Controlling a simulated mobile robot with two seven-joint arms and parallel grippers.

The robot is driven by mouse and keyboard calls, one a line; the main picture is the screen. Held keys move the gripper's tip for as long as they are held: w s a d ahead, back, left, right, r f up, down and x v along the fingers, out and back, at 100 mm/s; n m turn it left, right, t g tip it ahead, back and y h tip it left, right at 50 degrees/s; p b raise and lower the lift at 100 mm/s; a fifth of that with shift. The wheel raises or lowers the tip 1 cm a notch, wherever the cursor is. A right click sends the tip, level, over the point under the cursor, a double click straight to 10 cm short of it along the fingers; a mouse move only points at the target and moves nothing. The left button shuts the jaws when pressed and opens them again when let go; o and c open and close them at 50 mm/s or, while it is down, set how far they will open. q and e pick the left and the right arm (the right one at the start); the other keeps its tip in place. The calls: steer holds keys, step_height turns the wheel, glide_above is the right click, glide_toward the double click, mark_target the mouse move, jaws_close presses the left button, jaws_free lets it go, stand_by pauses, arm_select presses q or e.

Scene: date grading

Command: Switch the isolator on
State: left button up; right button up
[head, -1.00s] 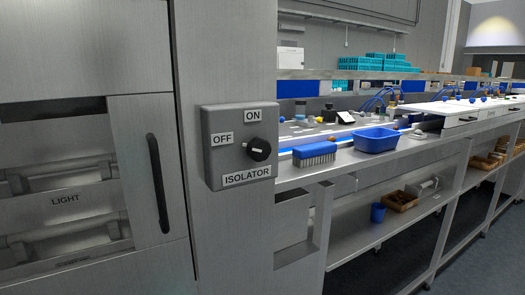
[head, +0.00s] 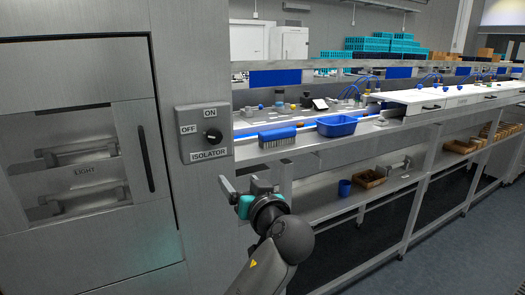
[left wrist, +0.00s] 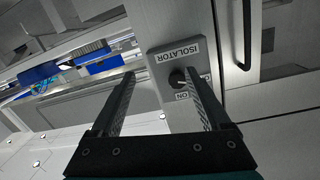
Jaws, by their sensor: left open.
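The grey isolator box (head: 187,150) is on the metal column, with ON, OFF and ISOLATOR labels. Its black round knob (head: 212,137) sits right of OFF and below ON; its pale mark is too small to read surely. My left gripper (head: 245,184) is open and empty, below and right of the box in the head view. In the left wrist view, the isolator box (left wrist: 158,87) lies beyond the open fingers. The knob (left wrist: 177,77) shows beside the right finger, which partly covers the OFF and ON labels. My right gripper is not in view.
A cabinet door with a dark handle (head: 146,158) is left of the column. Open floor (head: 450,230) lies at right.

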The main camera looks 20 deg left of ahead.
arm_select(q)
step_height(320, 180, up, 6)
steer(key=s+d+n+y, duration=0.1)
steer(key=s+d+n, duration=0.1)
steer(key=s, duration=0.1)
steer(key=p, duration=0.2)
glide_toward(215, 137)
steer(key=shift+n+y, duration=0.3)
steer(key=shift+n, duration=0.1)
steer(key=x, duration=0.7)
steer(key=shift+w+f+p, duration=0.15)
steer(key=shift+p, duration=0.25)
steer(key=shift+x, duration=0.9)
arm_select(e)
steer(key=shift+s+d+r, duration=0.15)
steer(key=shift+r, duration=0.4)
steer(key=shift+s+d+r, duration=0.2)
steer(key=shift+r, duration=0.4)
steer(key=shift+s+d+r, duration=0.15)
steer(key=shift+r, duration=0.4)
arm_select(q)
steer(key=shift+f, duration=0.1)
jaws_close()
